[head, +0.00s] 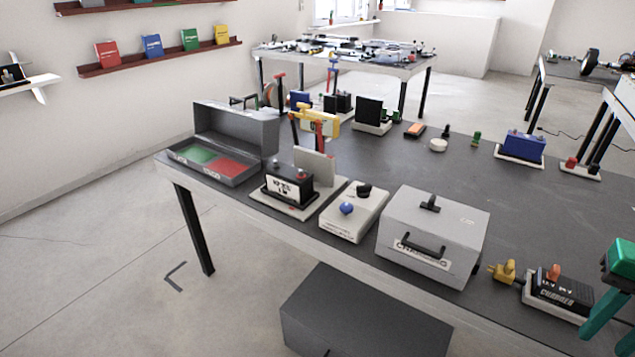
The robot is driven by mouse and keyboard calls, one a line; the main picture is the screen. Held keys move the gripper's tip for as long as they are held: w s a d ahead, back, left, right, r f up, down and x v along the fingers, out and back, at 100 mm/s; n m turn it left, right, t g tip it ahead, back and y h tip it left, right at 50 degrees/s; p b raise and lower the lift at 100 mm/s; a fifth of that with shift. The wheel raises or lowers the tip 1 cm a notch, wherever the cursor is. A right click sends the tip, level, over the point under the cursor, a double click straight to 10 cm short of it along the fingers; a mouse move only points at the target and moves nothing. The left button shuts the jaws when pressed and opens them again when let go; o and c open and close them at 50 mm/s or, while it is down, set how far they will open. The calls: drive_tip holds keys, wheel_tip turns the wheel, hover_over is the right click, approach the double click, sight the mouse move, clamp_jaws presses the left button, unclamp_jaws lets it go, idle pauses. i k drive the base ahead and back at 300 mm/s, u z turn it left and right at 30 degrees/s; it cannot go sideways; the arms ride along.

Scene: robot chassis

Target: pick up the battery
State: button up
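A black battery-like block (289,186) with a white label and red marks on top sits upright on a pale base near the front left edge of the dark table (400,168). A blue battery-like block (524,146) sits on a white base at the right of the table. I cannot tell which one is the battery meant. My gripper is not in view, so whether it is open or holding something does not show.
A grey open case (235,128), a white box with a blue knob (355,213), a closed grey toolbox (434,234) and a charger (562,290) line the front edge. A yellow device (318,121) stands behind the black block. A teal device (618,265) stands at far right.

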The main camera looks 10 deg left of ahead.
sight(295, 185)
drive_tip(key=z, duration=2.8)
drive_tip(key=k, duration=1.4)
drive_tip(key=u, duration=2)
drive_tip(key=i, duration=0.7)
drive_tip(key=u, duration=0.05)
